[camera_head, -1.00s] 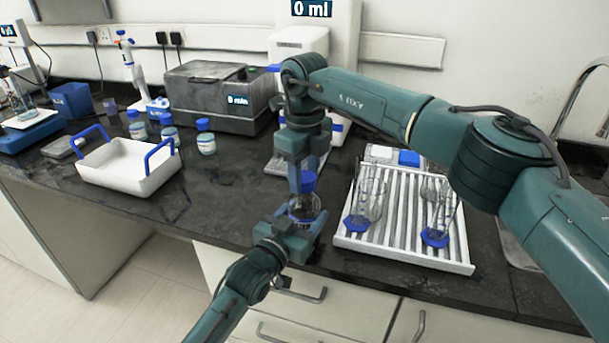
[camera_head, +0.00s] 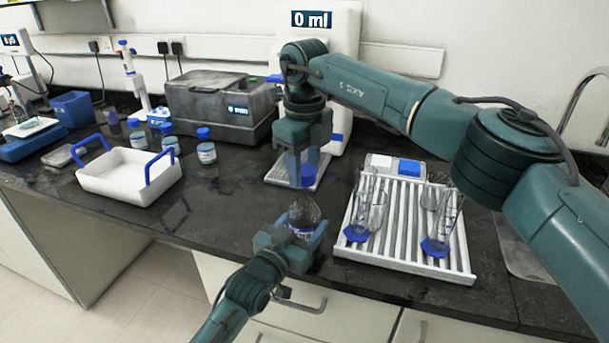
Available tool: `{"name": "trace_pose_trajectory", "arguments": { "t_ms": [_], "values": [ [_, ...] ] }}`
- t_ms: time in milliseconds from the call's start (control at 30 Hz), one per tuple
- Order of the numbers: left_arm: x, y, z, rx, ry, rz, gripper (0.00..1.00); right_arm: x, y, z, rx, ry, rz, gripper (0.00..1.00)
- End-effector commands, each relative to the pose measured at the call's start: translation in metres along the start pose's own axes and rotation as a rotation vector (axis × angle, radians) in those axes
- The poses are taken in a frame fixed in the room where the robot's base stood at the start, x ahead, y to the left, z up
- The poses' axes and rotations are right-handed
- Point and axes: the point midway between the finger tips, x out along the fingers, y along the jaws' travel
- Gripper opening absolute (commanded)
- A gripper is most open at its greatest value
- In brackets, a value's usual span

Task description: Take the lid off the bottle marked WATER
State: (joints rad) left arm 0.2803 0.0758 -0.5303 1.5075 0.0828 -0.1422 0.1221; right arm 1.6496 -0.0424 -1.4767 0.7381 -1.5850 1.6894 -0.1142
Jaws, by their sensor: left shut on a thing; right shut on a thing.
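A clear bottle (camera_head: 305,213) stands upright near the counter's front edge, its top uncovered; any WATER marking on it is too small to read. My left gripper (camera_head: 297,232) is shut around the bottle's lower part. The blue lid (camera_head: 306,176) is above the bottle, apart from it. My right gripper (camera_head: 303,166) points down and is shut on the lid. The gripper fingers hide parts of the lid and of the bottle's base.
A white drying rack (camera_head: 400,262) with glassware stands at the right. A white tray (camera_head: 130,188) with blue handles is at the left. Several blue-capped bottles (camera_head: 206,152) stand behind it. A grey box (camera_head: 222,108) and a white dispenser (camera_head: 345,75) are at the back. Dark counter is clear left of the bottle.

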Motion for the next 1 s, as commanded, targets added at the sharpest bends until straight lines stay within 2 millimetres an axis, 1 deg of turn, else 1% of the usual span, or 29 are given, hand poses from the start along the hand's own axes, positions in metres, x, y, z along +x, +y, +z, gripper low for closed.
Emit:
{"name": "trace_pose_trajectory", "arguments": {
  "t_ms": [33, 100, 333, 367, 400, 667, 867, 1000],
  "values": [
    [0.0000, -0.0001, 0.0004, 0.000, -0.001, 0.000, 0.00, -0.0077, -0.0002, 0.0005, 0.001, -0.001, -0.002, 0.12],
    [-0.0001, -0.0001, 0.0005, 0.000, -0.001, 0.000, 0.00, -0.0145, -0.0002, 0.0002, 0.001, 0.000, -0.002, 0.12],
    [0.0000, -0.0001, 0.0004, 0.000, -0.001, 0.000, 0.00, -0.0166, -0.0002, -0.0001, 0.000, 0.001, 0.000, 0.12],
    [0.0000, -0.0001, 0.0004, 0.000, -0.001, 0.000, 0.64, -0.0165, -0.0002, -0.0001, 0.000, 0.001, 0.000, 0.12],
    [0.0000, -0.0001, 0.0004, 0.000, -0.001, 0.000, 0.67, -0.0165, -0.0002, -0.0001, 0.000, 0.001, 0.000, 0.12],
    [0.0000, 0.0000, 0.0003, 0.000, -0.001, 0.000, 0.87, -0.0164, -0.0004, -0.0002, 0.000, 0.001, 0.000, 0.12],
    [-0.0002, -0.0001, 0.0002, 0.000, 0.000, 0.000, 0.87, -0.0163, -0.0004, -0.0002, 0.000, 0.001, 0.000, 0.12],
    [-0.0075, -0.0002, 0.0009, 0.000, -0.001, 0.000, 0.87, -0.0159, -0.0005, -0.0002, 0.001, 0.001, 0.000, 0.12]
  ]
}}
